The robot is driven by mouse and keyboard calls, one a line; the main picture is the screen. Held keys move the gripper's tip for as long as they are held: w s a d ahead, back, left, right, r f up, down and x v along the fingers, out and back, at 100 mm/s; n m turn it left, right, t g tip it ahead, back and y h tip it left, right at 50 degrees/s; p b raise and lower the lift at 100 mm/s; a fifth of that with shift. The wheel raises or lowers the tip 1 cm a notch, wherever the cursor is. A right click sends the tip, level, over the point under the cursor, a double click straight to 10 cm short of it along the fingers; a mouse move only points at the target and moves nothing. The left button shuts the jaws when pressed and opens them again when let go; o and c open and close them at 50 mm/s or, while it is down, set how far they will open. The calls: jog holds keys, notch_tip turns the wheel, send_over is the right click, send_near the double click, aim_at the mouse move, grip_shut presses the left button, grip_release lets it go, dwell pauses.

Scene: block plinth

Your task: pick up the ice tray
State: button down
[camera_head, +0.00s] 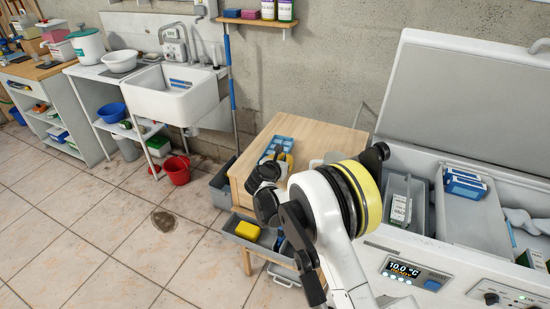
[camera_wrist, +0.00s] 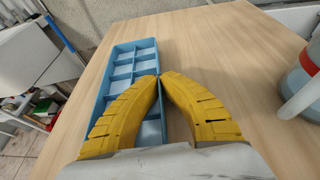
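The ice tray (camera_wrist: 130,62) is light blue with two rows of compartments. In the wrist view it lies lengthwise on the wooden table, its near end hidden behind my gripper. My gripper (camera_wrist: 160,77) has two yellow fingers with their tips together at the tray's right long wall, the left finger over the compartments and the right finger outside. It looks shut on that thin wall. The head view also shows the ice tray (camera_head: 281,143) on the tabletop, with my dark wrist and gripper partly covering it. I see no clear gap under the tray.
The wooden table (camera_wrist: 215,60) has clear surface right of the tray. A grey and red container (camera_wrist: 302,75) stands at the right. In the head view, an open chest freezer (camera_head: 455,205) stands at right, a sink (camera_head: 175,95) at back left, and grey bins below the table.

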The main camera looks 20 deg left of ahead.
jog(key=shift+r, duration=0.15)
dwell(0.4)
jog(key=shift+r+p, duration=1.9)
jog(key=shift+r, duration=2.9)
